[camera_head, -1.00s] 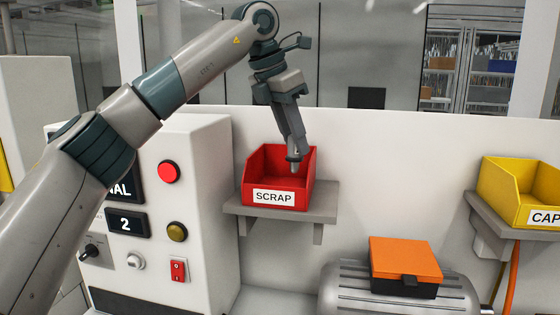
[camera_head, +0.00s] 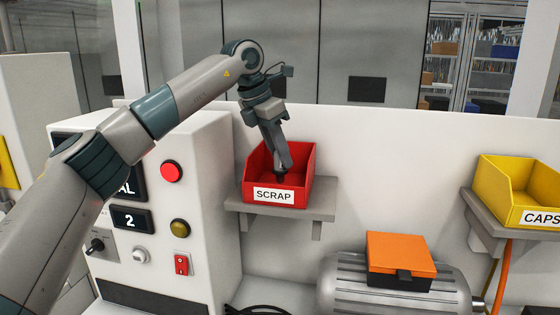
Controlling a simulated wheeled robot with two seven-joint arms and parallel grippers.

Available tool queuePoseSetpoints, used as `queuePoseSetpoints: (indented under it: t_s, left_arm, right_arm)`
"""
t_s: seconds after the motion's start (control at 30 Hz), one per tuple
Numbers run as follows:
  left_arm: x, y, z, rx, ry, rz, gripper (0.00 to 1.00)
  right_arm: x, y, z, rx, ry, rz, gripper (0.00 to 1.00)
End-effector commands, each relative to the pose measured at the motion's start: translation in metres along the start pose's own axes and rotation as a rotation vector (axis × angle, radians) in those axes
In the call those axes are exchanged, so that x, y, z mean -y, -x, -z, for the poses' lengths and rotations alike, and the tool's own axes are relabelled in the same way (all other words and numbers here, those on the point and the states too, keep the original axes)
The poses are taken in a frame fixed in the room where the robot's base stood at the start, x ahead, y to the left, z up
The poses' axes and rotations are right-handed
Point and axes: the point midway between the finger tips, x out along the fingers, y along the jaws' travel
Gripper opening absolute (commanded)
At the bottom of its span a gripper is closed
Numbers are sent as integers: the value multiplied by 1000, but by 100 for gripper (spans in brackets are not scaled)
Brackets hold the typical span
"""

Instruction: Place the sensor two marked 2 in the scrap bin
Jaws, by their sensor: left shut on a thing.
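The red scrap bin (camera_head: 306,186), labelled SCRAP, sits on a small grey wall shelf near the middle of the head view. My left gripper (camera_head: 281,175) comes down from above into the bin's opening, its fingertips behind the front wall. It is shut on the sensor, of which only a small dark part may show at the fingertips; the bin's front and the fingers hide most of it. Its mark cannot be read. My right gripper is not in view.
A control cabinet (camera_head: 205,210) with buttons and a display reading 2 stands left of the bin. A motor (camera_head: 345,285) with an orange-lidded box (camera_head: 402,255) lies lower right. A yellow bin (camera_head: 505,195) is on a shelf at right.

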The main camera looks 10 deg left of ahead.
Motion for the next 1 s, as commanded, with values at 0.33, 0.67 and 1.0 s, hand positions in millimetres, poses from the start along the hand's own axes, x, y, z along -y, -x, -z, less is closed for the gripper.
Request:
queuePoseSetpoints:
  t_s: [0.33,0.67,1.0]
  left_arm:
    - [0,-23,10,0,0,0,0]
    - [0,-23,10,-1,1,0,41]
    - [0,-19,10,0,0,0,41]
  right_arm:
    - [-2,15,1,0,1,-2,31]
    - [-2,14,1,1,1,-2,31]
    - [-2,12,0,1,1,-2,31]
